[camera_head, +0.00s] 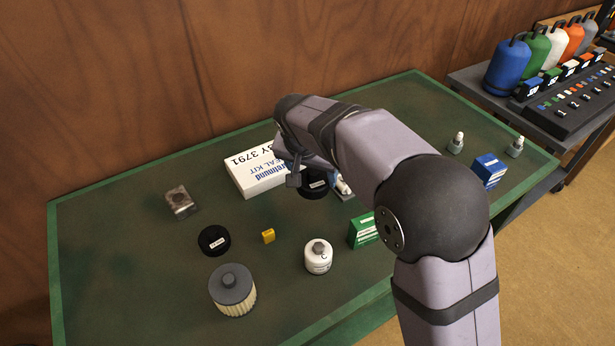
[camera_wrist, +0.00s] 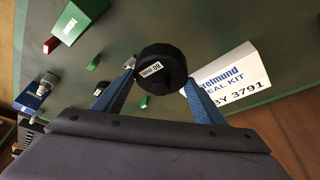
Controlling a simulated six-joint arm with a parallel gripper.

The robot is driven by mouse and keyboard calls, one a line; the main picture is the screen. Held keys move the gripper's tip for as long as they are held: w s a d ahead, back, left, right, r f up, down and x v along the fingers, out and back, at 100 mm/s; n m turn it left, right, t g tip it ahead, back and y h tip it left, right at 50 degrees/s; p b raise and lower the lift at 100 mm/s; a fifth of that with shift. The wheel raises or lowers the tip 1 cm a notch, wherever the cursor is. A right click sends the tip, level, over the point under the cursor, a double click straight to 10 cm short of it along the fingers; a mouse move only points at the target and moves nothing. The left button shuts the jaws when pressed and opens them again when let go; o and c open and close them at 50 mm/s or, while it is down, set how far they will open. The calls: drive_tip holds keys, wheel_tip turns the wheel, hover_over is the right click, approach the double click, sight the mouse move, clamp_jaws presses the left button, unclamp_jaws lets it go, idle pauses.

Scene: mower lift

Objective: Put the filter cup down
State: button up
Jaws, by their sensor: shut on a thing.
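The filter cup is a round black cup with a white label. In the wrist view the cup (camera_wrist: 162,70) sits between the two blue fingers of my gripper (camera_wrist: 160,82), which is shut on its sides. In the head view the cup (camera_head: 314,187) is partly hidden by my arm, in front of the white seal kit box (camera_head: 258,172). Whether its base touches the green table (camera_head: 130,285) or is a little above it, I cannot tell.
Another black labelled cup (camera_head: 214,240), a yellow block (camera_head: 268,236), a pleated filter (camera_head: 232,290), a white bottle (camera_head: 318,257) and a green box (camera_head: 362,231) stand nearby. A metal block (camera_head: 180,202) is at left. The table's left side has free room.

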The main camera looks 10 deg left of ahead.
drive_tip(key=w+a+r+n+y+p, duration=0.25)
drive_tip(key=w+a+n+p, duration=0.2)
drive_tip(key=a, duration=0.35)
wheel_tip(320, 180, up, 2)
drive_tip(key=n+g+y+p, duration=0.1)
drive_tip(key=n+p, duration=0.4)
drive_tip(key=n, duration=0.1)
hover_over(257, 167)
drive_tip(key=s+d, duration=0.1)
drive_tip(key=shift+s+d+r, duration=0.1)
drive_tip(key=shift+d+r, duration=0.05)
drive_tip(key=shift+r, duration=0.05)
drive_tip(key=shift+f+p, duration=1.2)
drive_tip(key=shift+f, duration=3.8)
drive_tip(key=shift+f, duration=0.1)
drive_tip(key=o, duration=1.2)
drive_tip(key=shift+f, duration=0.1)
